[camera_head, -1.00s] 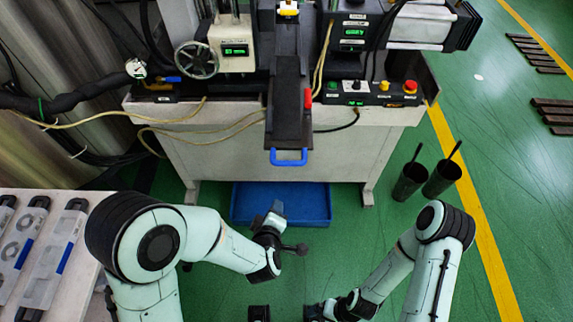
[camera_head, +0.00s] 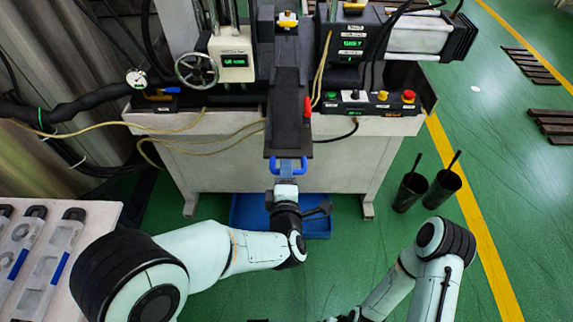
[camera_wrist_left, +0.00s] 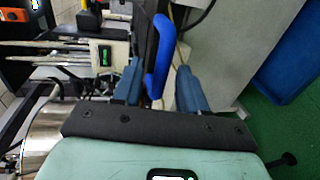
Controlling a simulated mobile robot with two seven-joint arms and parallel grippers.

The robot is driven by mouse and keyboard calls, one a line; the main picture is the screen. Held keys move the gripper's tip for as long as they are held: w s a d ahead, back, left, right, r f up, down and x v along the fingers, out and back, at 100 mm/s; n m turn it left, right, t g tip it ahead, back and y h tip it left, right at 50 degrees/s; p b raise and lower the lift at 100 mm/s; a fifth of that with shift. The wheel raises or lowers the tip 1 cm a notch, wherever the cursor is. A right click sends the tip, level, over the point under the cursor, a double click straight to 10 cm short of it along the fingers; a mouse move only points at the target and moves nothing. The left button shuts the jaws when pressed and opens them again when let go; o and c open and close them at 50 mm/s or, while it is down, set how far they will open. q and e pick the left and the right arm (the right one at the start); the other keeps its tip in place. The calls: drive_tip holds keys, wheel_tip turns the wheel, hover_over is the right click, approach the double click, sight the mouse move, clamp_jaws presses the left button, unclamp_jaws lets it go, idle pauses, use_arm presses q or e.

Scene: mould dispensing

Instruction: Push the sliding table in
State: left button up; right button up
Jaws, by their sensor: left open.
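The sliding table (camera_head: 287,115) is a long dark slide reaching out from the front of the machine. A blue handle (camera_head: 274,167) is fixed at its near end, and the handle also shows in the left wrist view (camera_wrist_left: 160,58). My left gripper (camera_head: 288,168) is at the handle. In the left wrist view my left gripper (camera_wrist_left: 160,82) is open, with one blue-grey finger on each side of the handle. I cannot tell whether a finger touches it. My right arm is at the lower right of the head view, its gripper cut off by the bottom edge.
A red-handled lever (camera_head: 307,107) stands beside the slide. A control box with buttons (camera_head: 370,103) sits on the machine bench's right. A blue bin (camera_head: 318,228) lies on the floor under the bench. Two black containers (camera_head: 408,192) stand to the right. A white table (camera_head: 100,215) is at left.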

use_arm(q)
drive_tip(key=x, duration=0.3)
drive_tip(key=shift+w+f, duration=0.1)
drive_tip(key=shift+w, duration=0.2)
